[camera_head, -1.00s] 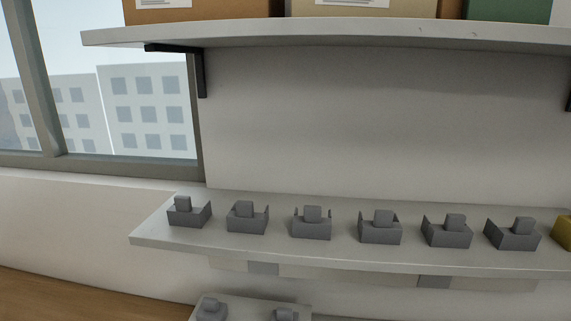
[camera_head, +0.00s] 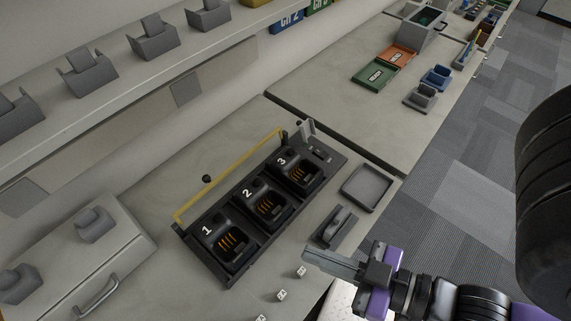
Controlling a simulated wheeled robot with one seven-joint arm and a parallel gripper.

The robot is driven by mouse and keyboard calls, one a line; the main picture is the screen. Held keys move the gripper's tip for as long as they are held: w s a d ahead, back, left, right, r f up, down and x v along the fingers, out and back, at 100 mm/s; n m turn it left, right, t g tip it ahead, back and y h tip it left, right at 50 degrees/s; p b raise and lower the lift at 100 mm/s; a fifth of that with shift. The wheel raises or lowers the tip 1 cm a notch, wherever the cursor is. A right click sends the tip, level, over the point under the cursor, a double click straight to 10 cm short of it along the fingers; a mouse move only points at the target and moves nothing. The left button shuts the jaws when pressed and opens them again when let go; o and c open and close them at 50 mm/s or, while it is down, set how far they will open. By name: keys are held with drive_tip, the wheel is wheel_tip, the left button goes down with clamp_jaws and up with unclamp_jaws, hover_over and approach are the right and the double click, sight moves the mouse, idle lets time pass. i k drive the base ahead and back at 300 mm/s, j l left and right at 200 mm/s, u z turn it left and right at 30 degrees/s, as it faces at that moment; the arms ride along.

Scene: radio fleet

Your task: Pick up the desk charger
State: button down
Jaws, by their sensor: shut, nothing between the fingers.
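My gripper (camera_head: 309,253) is shut and empty, its grey fingers together and pointing left above the front of the worktop. Just above it in the picture, a small grey cradle-like piece (camera_head: 338,224) lies on the worktop, apart from the fingers. A black charging tray with three bays (camera_head: 237,253), numbered 1, 2 and 3, stands to the left of that. I cannot tell which of these is the desk charger.
A shallow grey tray (camera_head: 367,186) lies right of the charging tray. Small white cubes (camera_head: 301,271) lie near the front edge. A shelf (camera_head: 121,96) bears several grey cradles. A drawer box (camera_head: 110,262) stands lower left. Green (camera_head: 372,78) and orange trays lie farther back.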

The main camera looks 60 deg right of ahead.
sight(299, 174)
drive_tip(key=j, duration=0.4)
drive_tip(key=i+j+z, duration=0.1)
drive_tip(key=j+z, duration=0.2)
drive_tip(key=j, duration=0.45)
drive_tip(key=j+z, duration=0.3)
drive_tip(key=j, duration=0.45)
drive_tip(key=k+z, duration=0.1)
drive_tip(key=z, duration=1)
drive_tip(key=i+j+u, duration=0.05)
